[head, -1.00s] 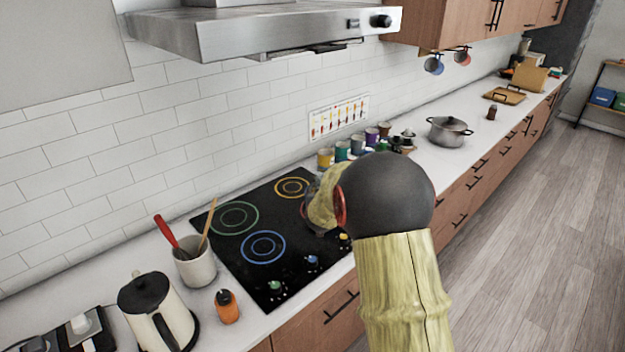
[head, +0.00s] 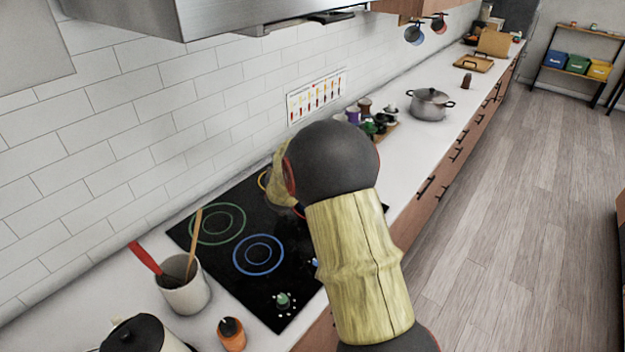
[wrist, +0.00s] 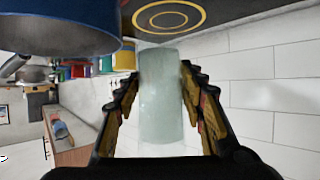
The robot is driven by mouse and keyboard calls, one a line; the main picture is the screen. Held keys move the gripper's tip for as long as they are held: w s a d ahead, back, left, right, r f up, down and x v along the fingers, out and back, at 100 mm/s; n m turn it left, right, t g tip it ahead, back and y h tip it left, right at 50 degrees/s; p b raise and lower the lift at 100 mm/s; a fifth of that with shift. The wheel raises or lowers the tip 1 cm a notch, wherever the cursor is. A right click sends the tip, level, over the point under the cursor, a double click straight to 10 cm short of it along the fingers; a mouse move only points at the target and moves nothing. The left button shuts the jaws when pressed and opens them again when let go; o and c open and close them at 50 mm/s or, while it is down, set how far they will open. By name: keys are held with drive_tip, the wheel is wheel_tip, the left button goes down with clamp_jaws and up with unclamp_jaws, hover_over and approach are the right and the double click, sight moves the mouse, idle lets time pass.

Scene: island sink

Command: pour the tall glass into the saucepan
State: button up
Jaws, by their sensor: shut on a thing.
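My gripper (wrist: 161,76) shows in the wrist view with its two fingers closed on the sides of the tall glass (wrist: 160,112), which is pale and translucent. What is inside the glass cannot be made out.
A crock with utensils (head: 186,290), an orange-bodied bottle (head: 231,335) and a kettle (head: 135,338) stand at the near end. The tiled wall (head: 120,150) and range hood (head: 230,12) bound the space.

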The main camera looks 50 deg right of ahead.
drive_tip(key=shift+w+f+b, duration=0.25)
drive_tip(key=shift+f+b, duration=0.15)
drive_tip(key=shift+f, duration=0.35)
drive_tip(key=shift+w+f+b, duration=0.2)
drive_tip(key=shift+f+b, duration=0.15)
drive_tip(key=shift+f, duration=0.35)
drive_tip(key=shift+b, duration=1)
